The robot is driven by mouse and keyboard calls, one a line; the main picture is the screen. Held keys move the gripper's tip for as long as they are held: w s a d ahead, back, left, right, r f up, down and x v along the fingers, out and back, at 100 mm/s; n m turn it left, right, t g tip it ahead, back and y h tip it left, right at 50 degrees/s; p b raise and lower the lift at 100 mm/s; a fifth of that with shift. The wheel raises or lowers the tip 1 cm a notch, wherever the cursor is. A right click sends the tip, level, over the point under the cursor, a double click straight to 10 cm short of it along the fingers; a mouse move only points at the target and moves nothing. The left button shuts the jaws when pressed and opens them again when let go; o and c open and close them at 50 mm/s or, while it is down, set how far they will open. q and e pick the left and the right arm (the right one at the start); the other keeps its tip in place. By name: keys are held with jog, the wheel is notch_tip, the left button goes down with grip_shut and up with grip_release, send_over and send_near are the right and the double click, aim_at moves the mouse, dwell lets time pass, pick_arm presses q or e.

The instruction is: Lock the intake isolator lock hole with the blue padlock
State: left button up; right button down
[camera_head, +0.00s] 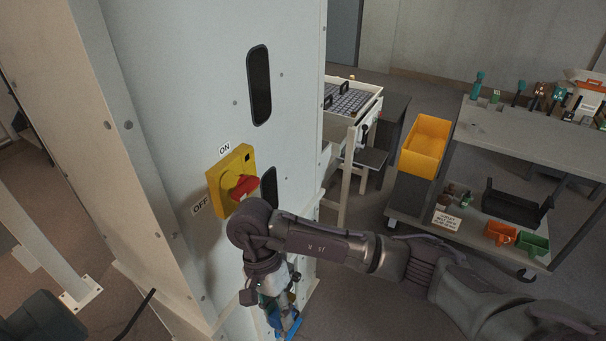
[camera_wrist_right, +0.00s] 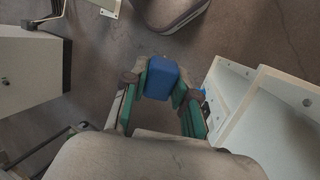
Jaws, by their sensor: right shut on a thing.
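The intake isolator (camera_head: 233,181) is a yellow plate with a red rotary handle (camera_head: 245,188) on the pale cabinet's face, with ON and OFF labels beside it. The handle points to the right and slightly down; its lock hole cannot be made out. My right gripper (camera_head: 284,321) hangs below the isolator, in front of the cabinet. It is shut on the blue padlock (camera_wrist_right: 161,78), which sits between the green-lined fingers in the right wrist view. The padlock's shackle is not visible there. My left gripper is not in view.
The pale cabinet (camera_head: 190,80) fills the left middle. A workbench (camera_head: 540,130) with tools and a lower shelf stands at the right. A yellow bin (camera_head: 425,145) and a cart with a tray (camera_head: 350,101) stand behind. Bare floor lies between the cabinet and bench.

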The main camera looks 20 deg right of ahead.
jog(key=w+a+r+m+t+y+p, duration=0.1)
jog(key=w+r+m+y, duration=0.4)
jog(key=m, duration=0.4)
jog(key=w+a+r+m+t+y+p, duration=0.1)
jog(key=w+r+m+y+p, duration=0.15)
jog(key=r+m+y, duration=0.45)
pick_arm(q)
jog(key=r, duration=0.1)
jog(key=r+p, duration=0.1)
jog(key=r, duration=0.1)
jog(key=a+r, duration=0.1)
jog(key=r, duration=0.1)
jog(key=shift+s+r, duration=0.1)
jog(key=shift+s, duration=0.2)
pick_arm(e)
jog(key=w+d+r+m+t, duration=0.3)
jog(key=w+d+m+t, duration=0.1)
jog(key=d+m+t, duration=0.2)
jog(key=w+d+r+m+t, duration=0.4)
jog(key=d+m+t, duration=0.3)
jog(key=t, duration=0.3)
jog(key=shift+d+m+t, duration=0.3)
jog(key=shift+m, duration=0.1)
pick_arm(q)
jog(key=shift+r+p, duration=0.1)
jog(key=shift+p, duration=0.25)
pick_arm(e)
jog(key=shift+s+r, duration=0.1)
jog(key=shift+s, duration=0.05)
